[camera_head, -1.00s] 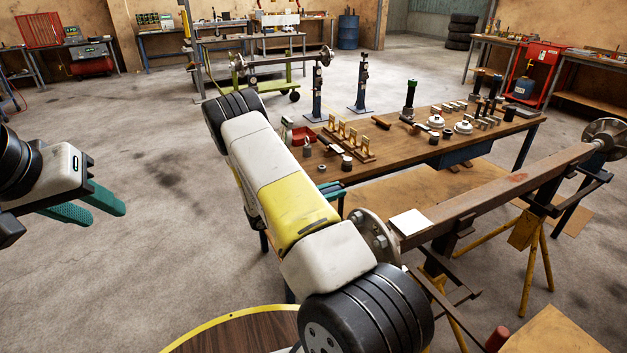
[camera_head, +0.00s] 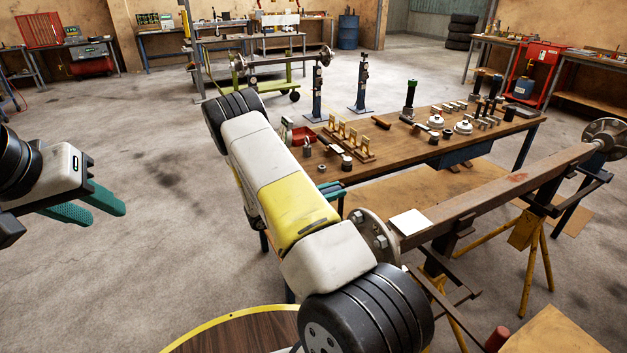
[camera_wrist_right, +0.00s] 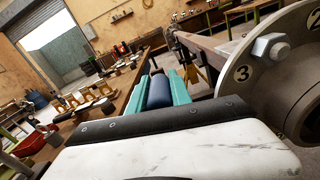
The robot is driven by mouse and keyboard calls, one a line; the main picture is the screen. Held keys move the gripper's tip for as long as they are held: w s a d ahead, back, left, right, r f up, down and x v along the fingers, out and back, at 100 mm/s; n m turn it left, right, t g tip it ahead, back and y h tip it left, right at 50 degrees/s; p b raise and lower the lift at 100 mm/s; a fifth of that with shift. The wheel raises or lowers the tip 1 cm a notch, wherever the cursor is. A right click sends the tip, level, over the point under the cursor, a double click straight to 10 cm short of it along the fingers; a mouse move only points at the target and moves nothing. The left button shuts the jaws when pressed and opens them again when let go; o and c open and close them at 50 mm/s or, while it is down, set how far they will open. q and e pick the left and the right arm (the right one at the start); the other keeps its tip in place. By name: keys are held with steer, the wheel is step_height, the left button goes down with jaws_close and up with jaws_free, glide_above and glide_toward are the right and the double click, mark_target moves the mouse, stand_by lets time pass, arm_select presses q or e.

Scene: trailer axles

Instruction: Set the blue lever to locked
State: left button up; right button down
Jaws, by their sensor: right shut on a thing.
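The blue lever shows in the right wrist view as a dark blue rounded grip (camera_wrist_right: 159,92). It lies between the two teal fingers of my right gripper (camera_wrist_right: 161,88), which is shut on it. In the head view my right arm covers the lever, and only a bit of the teal fingers of the right gripper (camera_head: 332,190) shows beside the bench. The lever's base and any lock marking are hidden. My left gripper (camera_head: 107,213) is at the far left over bare floor, empty, with its teal fingers apart.
A rusty axle beam (camera_head: 500,188) on yellow stands runs right of my right arm. Its numbered hub flange (camera_wrist_right: 262,75) is close to the right gripper. A wooden bench (camera_head: 400,160) with several parts stands behind. Floor at the left is clear.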

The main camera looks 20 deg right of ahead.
steer(key=shift+w, duration=0.15)
stand_by(0.4)
steer(key=w+f+n, duration=0.3)
steer(key=w+n, duration=0.5)
steer(key=w, duration=0.1)
steer(key=shift+w+a+f, duration=0.35)
steer(key=shift+a+f, duration=0.05)
steer(key=shift+a, duration=0.05)
stand_by(0.3)
steer(key=c, duration=1.2)
jaws_free()
steer(key=shift+w, duration=0.15)
steer(key=shift+o, duration=0.2)
